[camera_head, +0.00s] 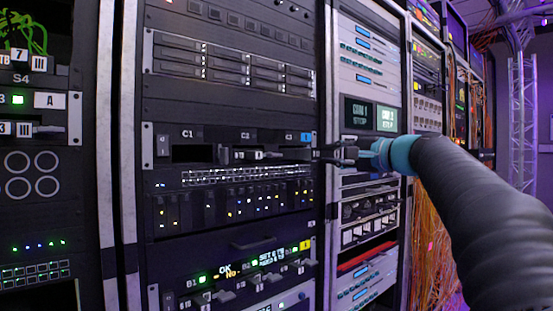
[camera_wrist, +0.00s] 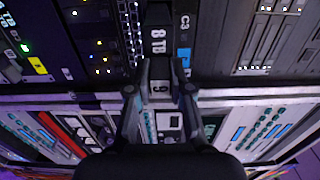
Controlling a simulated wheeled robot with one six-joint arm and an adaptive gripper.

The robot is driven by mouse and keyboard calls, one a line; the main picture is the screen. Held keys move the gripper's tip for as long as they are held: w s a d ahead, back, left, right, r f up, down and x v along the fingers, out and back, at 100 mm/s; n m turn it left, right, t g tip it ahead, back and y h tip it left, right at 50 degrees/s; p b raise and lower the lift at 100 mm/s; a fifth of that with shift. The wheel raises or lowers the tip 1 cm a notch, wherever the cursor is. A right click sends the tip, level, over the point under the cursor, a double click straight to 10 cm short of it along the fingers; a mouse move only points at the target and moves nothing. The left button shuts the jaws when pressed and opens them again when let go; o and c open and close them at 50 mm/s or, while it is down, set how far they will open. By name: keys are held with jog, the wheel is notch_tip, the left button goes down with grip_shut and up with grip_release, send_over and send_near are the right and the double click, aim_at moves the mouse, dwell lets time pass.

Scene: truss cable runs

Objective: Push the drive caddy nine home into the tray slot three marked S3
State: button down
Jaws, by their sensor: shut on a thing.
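My gripper (camera_head: 325,153) is at the right edge of the middle rack, level with the row marked C1, C2 and C3. In the wrist view my gripper (camera_wrist: 162,86) is shut on the front of drive caddy nine (camera_wrist: 158,44); a 9 label shows between the fingers and a label like 8TB beyond. The caddy's body runs into the bay beside the blue tag and the C3 mark (camera_wrist: 186,23). How deep it sits is hidden. The S3 mark is not readable in either view; an S4 mark (camera_head: 20,79) shows on the left rack.
The C1 bay (camera_head: 193,153) looks dark and empty. A port panel (camera_head: 245,176) and several small modules lie below the row. Handles (camera_head: 225,296) stick out lower down. The right rack (camera_head: 366,60) stands close beside my gripper.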

jog(key=shift+s+d, duration=0.3)
jog(key=shift+s, duration=0.15)
jog(key=shift+s, duration=0.1)
jog(key=shift+b+v, duration=0.65)
jog(key=shift+v, duration=1.3)
